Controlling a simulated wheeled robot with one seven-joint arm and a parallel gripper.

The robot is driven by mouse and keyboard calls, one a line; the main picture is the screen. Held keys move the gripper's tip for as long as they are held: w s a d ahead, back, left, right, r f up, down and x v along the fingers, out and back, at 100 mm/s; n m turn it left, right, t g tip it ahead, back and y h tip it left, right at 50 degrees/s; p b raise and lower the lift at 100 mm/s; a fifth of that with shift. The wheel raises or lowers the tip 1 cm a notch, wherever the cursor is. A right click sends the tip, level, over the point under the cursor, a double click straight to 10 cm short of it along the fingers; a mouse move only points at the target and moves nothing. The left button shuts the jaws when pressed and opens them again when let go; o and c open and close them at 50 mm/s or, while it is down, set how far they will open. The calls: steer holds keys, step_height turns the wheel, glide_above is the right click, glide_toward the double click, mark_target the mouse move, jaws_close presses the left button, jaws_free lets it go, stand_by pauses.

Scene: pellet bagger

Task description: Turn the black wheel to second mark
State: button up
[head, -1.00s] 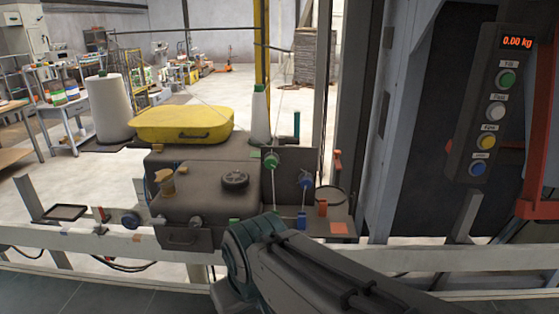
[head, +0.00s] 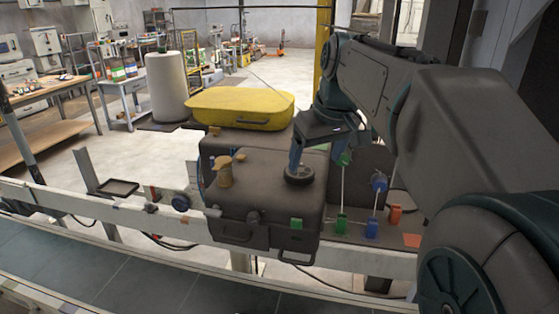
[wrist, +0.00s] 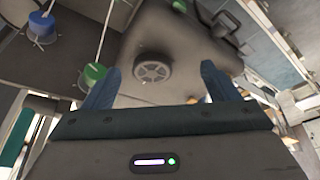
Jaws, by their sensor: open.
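The black wheel (head: 299,174) is a small round spoked knob on top of the dark grey machine box (head: 250,190). In the wrist view the wheel (wrist: 152,72) lies ahead of my fingers, between their lines. My gripper (head: 297,158) is open, with its blue fingers pointing down just above and beside the wheel in the head view. In the wrist view the gripper (wrist: 160,85) has nothing between its fingers. I cannot make out any marks around the wheel.
A tan knob (head: 225,172) stands on the box left of the wheel. Green (wrist: 94,73) and blue (wrist: 42,28) knobs with pale cords stand close by. A yellow case (head: 240,107) and a white roll (head: 166,86) are behind. A pale rail (head: 120,222) runs along the front.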

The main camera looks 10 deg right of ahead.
steer(key=n, duration=0.1)
glide_toward(300, 171)
steer(key=shift+y, duration=0.4)
steer(key=x, duration=0.8)
steer(key=shift+d+f, duration=0.25)
steer(key=shift+f, duration=0.15)
steer(key=c, duration=0.7)
